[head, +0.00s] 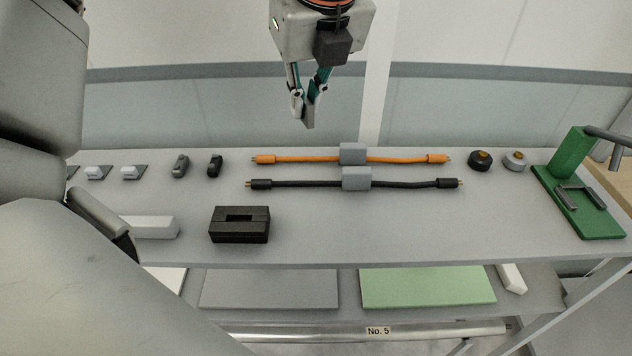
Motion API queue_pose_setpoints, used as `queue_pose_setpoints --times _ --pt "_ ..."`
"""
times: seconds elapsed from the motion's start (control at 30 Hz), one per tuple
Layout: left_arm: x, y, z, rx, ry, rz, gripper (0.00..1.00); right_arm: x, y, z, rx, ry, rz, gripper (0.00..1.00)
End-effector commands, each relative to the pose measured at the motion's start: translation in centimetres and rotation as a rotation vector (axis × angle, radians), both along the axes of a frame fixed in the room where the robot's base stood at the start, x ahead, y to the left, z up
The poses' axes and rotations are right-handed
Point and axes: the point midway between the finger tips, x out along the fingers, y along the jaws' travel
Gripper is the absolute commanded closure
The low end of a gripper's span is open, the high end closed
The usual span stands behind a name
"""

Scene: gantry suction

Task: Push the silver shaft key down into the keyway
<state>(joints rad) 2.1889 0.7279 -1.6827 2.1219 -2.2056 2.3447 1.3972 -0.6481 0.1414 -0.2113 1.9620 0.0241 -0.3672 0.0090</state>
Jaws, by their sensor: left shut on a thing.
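My left gripper (306,108) hangs at the top centre with its fingers pointing down, above and behind the bench. It is shut on a small grey bar that looks like the silver shaft key (309,119); the fingers hide part of it. The bar is in the air, clear of everything. A black block (239,236) with a rectangular slot in its top stands near the front of the bench, lower left of the gripper. The slot looks like the keyway and appears empty. My right gripper is not in view.
On the grey bench (320,235) lie an orange cable (300,159) and a black cable (310,184) in grey clips. Small dark and white parts lie at left, two round knobs (480,160) and a green stand (575,205) at right. The front middle is clear.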

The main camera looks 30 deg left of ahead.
Motion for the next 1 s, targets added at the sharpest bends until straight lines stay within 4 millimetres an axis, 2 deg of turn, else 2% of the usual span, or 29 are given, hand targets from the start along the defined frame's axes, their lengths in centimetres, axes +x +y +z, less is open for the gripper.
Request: queue_pose_setpoints --times 0.2,0.5,0.6,0.87,1.0 --pt "-0.1 0.0 -5.2 0.001 0.008 -0.004 1.00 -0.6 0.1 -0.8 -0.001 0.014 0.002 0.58" --pt "-0.1 0.0 -12.2 0.000 0.006 -0.001 1.00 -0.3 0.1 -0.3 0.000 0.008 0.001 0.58" --pt "-0.1 0.0 -13.7 0.000 0.005 -0.001 1.00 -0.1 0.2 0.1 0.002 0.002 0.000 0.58" --pt "0.0 0.0 -15.4 0.000 0.002 0.001 1.00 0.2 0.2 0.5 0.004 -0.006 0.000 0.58" --pt "-0.1 0.0 -17.3 0.000 0.004 0.000 1.00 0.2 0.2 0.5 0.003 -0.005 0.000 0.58"
